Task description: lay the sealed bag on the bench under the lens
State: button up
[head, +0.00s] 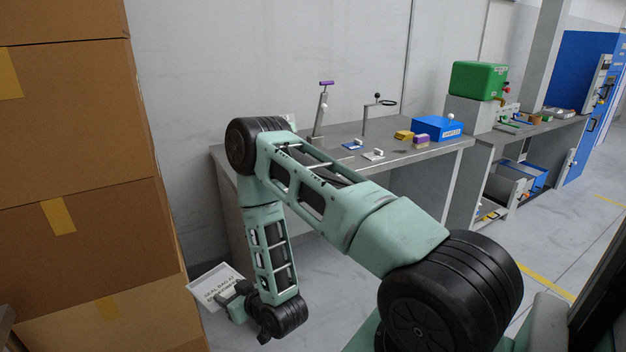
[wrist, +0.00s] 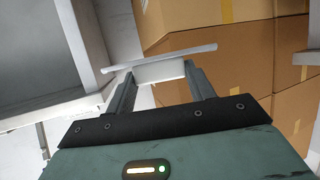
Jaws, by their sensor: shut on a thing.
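My gripper (head: 238,298) hangs low at the left of the head view, beside the bench's near left side and below its top. It is shut on a flat white piece with printed words (head: 213,286), which I take for the sealed bag. In the wrist view it shows nearly edge-on (wrist: 160,57), with a pale block under it between the fingers. The bench (head: 430,155) has a grey metal top. A dark ring on a thin stand, seemingly the lens (head: 386,102), rises at its back, well away from my gripper.
Stacked cardboard boxes (head: 80,140) stand close left of my gripper. The bench holds a purple-handled lever (head: 326,84), a blue plate (head: 353,145), a white plate (head: 373,155), yellow (head: 404,135) and purple (head: 421,140) blocks and a blue box (head: 438,128).

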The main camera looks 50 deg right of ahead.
aim_at(382, 143)
jog(key=z, duration=1.55)
jog(key=i+l+z, duration=0.6)
jog(key=i+z, duration=0.25)
jog(key=i, duration=0.1)
